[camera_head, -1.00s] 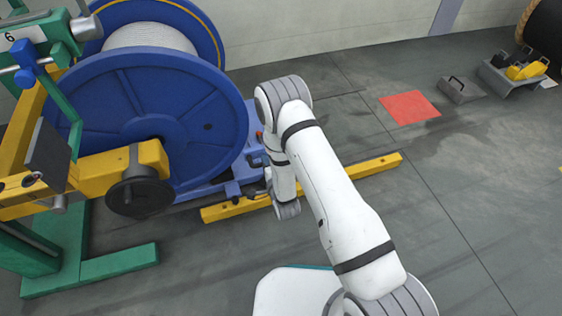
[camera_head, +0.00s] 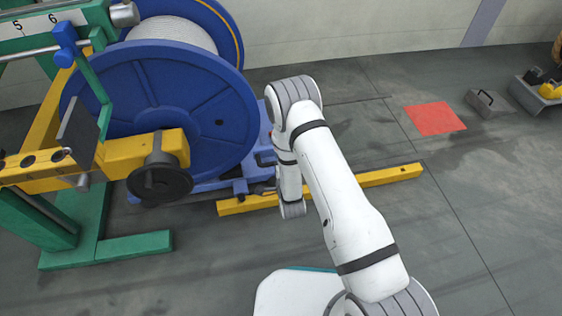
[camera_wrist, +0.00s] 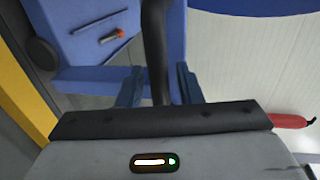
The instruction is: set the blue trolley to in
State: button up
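The blue trolley (camera_head: 264,143) stands on the floor under a big blue reel (camera_head: 190,120), partly hidden by my arm in the head view. In the wrist view its blue deck (camera_wrist: 85,30) fills the upper left. A black bar-shaped handle (camera_wrist: 155,45) runs down from the top edge to between the fingers of my gripper (camera_wrist: 160,88). The two fingers stand apart, one on each side of the bar. A gap shows at least on the right; contact on the left cannot be told. In the head view my gripper is small and mostly hidden beside the trolley.
A yellow floor rail (camera_head: 385,177) runs beside the trolley. The green and yellow machine stand (camera_head: 110,250), with a dark handwheel (camera_head: 160,182), is on the left. A red floor square (camera_head: 435,119) lies at right. The floor at lower right is clear.

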jog(key=shift+s, duration=0.1)
jog(key=p+v, duration=0.2)
jog(key=v, duration=0.5)
jog(key=shift+s+p, duration=0.3)
jog(key=shift+s, duration=0.05)
jog(key=shift+d+r, duration=0.1)
